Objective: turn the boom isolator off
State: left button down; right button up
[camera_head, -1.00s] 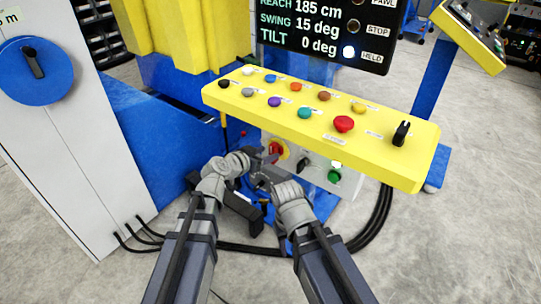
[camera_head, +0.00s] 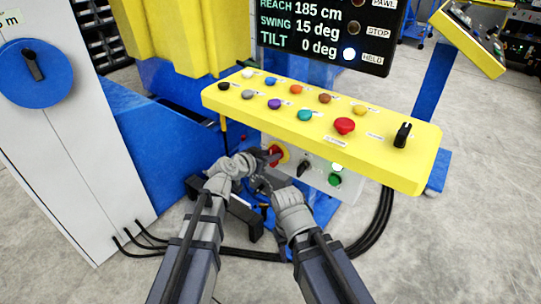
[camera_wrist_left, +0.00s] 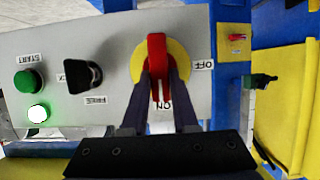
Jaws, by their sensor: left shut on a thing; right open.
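The boom isolator is a red handle on a yellow disc (camera_head: 284,153) on the light panel under the yellow console. In the left wrist view the red handle (camera_wrist_left: 156,55) stands upright in the picture, in line with the upside-down ON label below it. The OFF label (camera_wrist_left: 203,65) is to the right of the disc. My left gripper (camera_wrist_left: 160,82) has its two fingers closed on the handle's sides. In the head view my left gripper (camera_head: 266,156) reaches the isolator from the left. My right gripper (camera_head: 259,180) is just below it, open, its fingers hard to make out.
A black selector knob (camera_wrist_left: 82,75) and a green START button (camera_wrist_left: 26,81) share the panel. The yellow console (camera_head: 320,120) with several buttons overhangs it. A blue dial (camera_head: 35,73) is on the left cabinet. Black cables (camera_head: 378,220) hang at the right.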

dwell(0.5)
pick_arm(q)
jog(key=shift+w+a+f+n+g+h+b, duration=0.15)
jog(key=shift+a+f+n+g+h+b, duration=0.15)
jog(key=shift+n+h+b, duration=1.35)
jog(key=shift+w+a+f+n+g+h+b, duration=0.25)
jog(key=shift+n+h+b, duration=0.65)
jog(key=shift+n+b, duration=1.4)
jog(key=shift+w+a+f+n+g+h+b, duration=0.2)
jog(key=shift+f+n+h+b, duration=0.25)
jog(key=shift+n+h+b, duration=1.55)
jog(key=shift+s+n+y+p, duration=0.1)
jog(key=shift+n+y+p, duration=0.65)
jog(key=shift+n+y, duration=0.1)
jog(key=c, duration=0.7)
grip_release()
